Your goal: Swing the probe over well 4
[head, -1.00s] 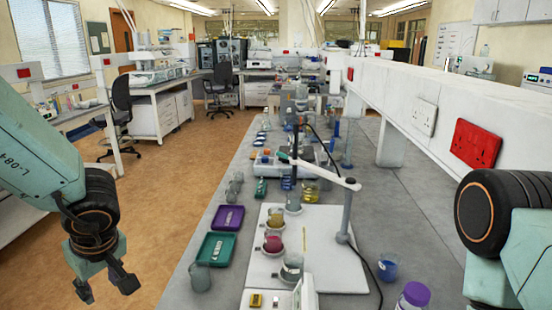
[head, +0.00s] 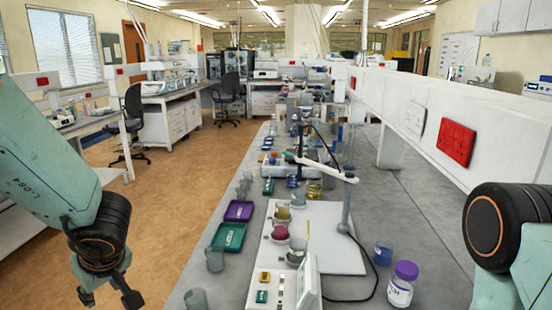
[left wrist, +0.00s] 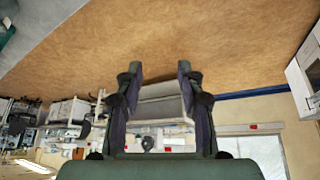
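A white swing arm (head: 328,171) reaches from a grey upright post (head: 346,207) toward the far left, above the bench. A dark, slim part, likely the probe (head: 299,146), stands at its far end; a black cable runs from there. Below, a row of small cups sits on a white board (head: 330,241): a yellowish one (head: 283,213), a red one (head: 280,232) and a clear beaker nearest me. I cannot read well numbers. My left gripper (head: 109,298) is open and empty, left of the bench over the floor; it shows open in the left wrist view (left wrist: 160,72). My right gripper is outside the view.
A white instrument (head: 306,285) stands at the board's near end. A purple-lidded jar (head: 402,284) and a blue beaker (head: 383,254) stand right of it. Green (head: 229,237) and purple (head: 239,211) trays and glass beakers line the left edge. A white raised ledge bounds the right.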

